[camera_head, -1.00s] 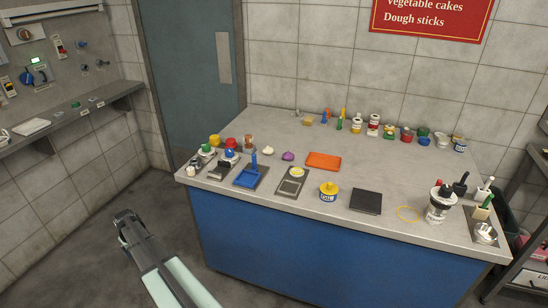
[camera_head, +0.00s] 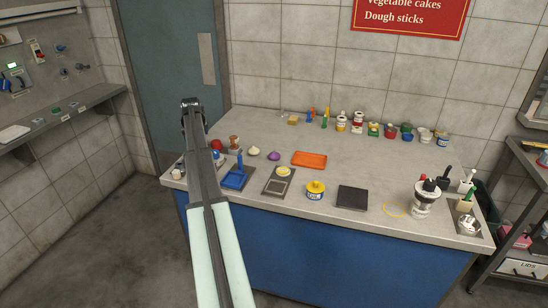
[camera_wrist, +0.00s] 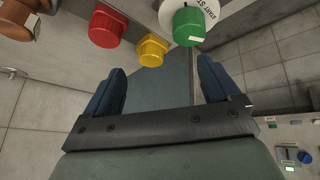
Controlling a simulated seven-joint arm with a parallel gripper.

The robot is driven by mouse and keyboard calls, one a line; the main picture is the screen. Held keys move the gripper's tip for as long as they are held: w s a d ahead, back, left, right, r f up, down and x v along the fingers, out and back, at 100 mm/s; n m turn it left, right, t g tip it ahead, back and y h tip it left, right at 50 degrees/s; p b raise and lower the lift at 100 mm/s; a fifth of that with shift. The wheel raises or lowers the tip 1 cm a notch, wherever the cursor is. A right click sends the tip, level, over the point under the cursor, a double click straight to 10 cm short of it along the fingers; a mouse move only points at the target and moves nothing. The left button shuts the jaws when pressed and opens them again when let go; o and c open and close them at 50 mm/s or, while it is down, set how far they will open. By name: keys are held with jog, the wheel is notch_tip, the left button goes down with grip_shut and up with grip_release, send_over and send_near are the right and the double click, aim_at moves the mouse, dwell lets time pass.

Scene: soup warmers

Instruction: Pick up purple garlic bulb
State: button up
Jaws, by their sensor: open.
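The purple garlic bulb (camera_head: 274,156) sits on the grey counter (camera_head: 330,180), between a white garlic bulb (camera_head: 254,151) on its left and an orange tray (camera_head: 310,159) on its right. My gripper (camera_head: 190,103) is raised to the left of the bulb in the head view, apart from it. In the wrist view my gripper (camera_wrist: 160,85) has its two blue fingers spread wide with nothing between them. The purple bulb is not in the wrist view.
A blue stand (camera_head: 236,175), a scale (camera_head: 279,181) and a yellow-lidded tin (camera_head: 315,190) stand along the front. Red (camera_wrist: 106,27), yellow (camera_wrist: 151,50) and green (camera_wrist: 189,24) items show in the wrist view.

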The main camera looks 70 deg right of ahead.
jog(key=s+d+r+m+g+y, duration=0.1)
jog(key=s+d, duration=0.2)
jog(key=s, duration=0.4)
jog(key=s+d+r+m+g, duration=0.1)
jog(key=s+d+m, duration=0.15)
jog(key=s, duration=0.55)
jog(key=m+g+y, duration=0.1)
jog(key=m+y, duration=0.2)
send_near(274, 153)
jog(key=shift+n, duration=0.25)
jog(key=f, duration=0.6)
jog(key=d+f, duration=0.1)
jog(key=f, duration=0.3)
jog(key=shift+w+d, duration=0.1)
jog(key=shift+w, duration=0.15)
jog(key=shift+c, duration=0.2)
jog(key=c, duration=1.1)
